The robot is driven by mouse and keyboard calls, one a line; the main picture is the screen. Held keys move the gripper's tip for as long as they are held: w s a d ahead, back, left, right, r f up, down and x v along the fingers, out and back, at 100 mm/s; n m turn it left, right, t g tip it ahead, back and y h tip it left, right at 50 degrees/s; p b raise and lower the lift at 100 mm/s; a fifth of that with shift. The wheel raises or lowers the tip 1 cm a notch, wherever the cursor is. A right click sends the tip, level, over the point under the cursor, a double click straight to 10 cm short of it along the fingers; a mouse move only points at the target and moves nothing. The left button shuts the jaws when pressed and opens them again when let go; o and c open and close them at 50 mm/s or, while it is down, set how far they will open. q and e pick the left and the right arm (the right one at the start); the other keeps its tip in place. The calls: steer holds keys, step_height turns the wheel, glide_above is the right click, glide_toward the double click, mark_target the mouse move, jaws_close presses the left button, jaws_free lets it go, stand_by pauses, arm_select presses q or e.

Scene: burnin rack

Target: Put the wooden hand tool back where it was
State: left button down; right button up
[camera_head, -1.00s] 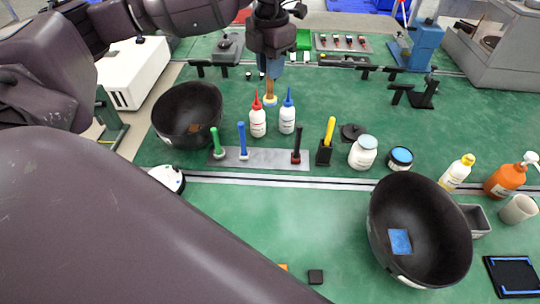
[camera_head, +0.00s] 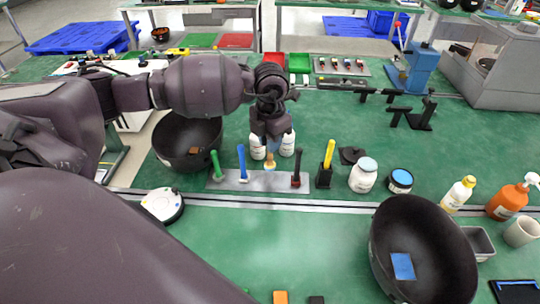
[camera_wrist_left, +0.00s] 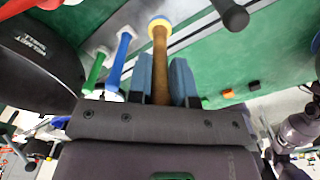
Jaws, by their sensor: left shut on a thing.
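My left gripper (camera_head: 270,142) is shut on the wooden hand tool (camera_head: 269,160), which points downward with a pale round end. A green tool (camera_head: 216,165) stands at the plate's left end. My right gripper is not visible.
A black bowl (camera_head: 185,140) is at left, another (camera_head: 420,245) at front right. A yellow-handled tool (camera_head: 328,155) in a black block and a white jar (camera_head: 363,175) stand right of the plate.

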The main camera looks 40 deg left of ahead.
mark_target(270, 160)
arm_select(q)
steer(key=shift+f, duration=2.7)
steer(key=shift+f, duration=0.15)
steer(key=c, duration=1)
jaws_free()
steer(key=shift+c, duration=0.2)
step_height(270, 160, up, 12)
steer(key=shift+r, duration=0.15)
